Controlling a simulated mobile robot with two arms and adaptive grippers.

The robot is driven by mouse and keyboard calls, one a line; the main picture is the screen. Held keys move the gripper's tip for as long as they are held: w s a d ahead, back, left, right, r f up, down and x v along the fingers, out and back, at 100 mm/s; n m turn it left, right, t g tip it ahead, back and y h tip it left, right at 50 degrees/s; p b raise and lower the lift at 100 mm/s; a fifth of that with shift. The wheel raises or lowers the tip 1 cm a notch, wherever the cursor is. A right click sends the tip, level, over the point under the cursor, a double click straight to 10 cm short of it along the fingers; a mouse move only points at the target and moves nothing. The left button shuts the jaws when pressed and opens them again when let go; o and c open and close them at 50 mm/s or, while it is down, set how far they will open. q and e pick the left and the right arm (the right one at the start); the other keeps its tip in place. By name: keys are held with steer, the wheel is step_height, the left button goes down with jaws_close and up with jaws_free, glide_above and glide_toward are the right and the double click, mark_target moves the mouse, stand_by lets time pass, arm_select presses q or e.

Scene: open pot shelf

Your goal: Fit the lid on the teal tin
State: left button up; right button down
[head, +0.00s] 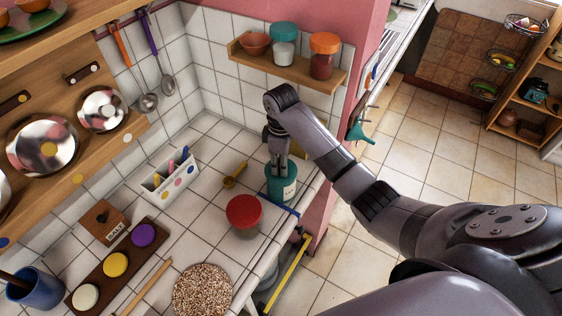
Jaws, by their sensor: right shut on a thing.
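The teal tin (282,187), with a pale label on its side, stands upright on the white tiled counter near its right edge. My right gripper (278,164) points down at the top of the tin, with its fingers close together. It is shut on the lid, which is mostly hidden by the fingers and hard to tell from the tin's top. I cannot tell whether the lid is seated level. My left gripper is not in view.
A jar with a red lid (244,211) stands just left of the tin. A yellow spoon (235,175) and a blue strip (279,204) lie nearby. A speckled round mat (202,290) is at the front. A wall shelf (283,71) with jars is behind my arm.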

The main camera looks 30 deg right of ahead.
steer(key=shift+f, duration=0.1)
stand_by(0.3)
steer(key=c, duration=1.2)
jaws_free()
steer(key=shift+c, duration=0.2)
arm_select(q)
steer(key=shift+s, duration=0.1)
arm_select(e)
steer(key=shift+r, duration=5.95)
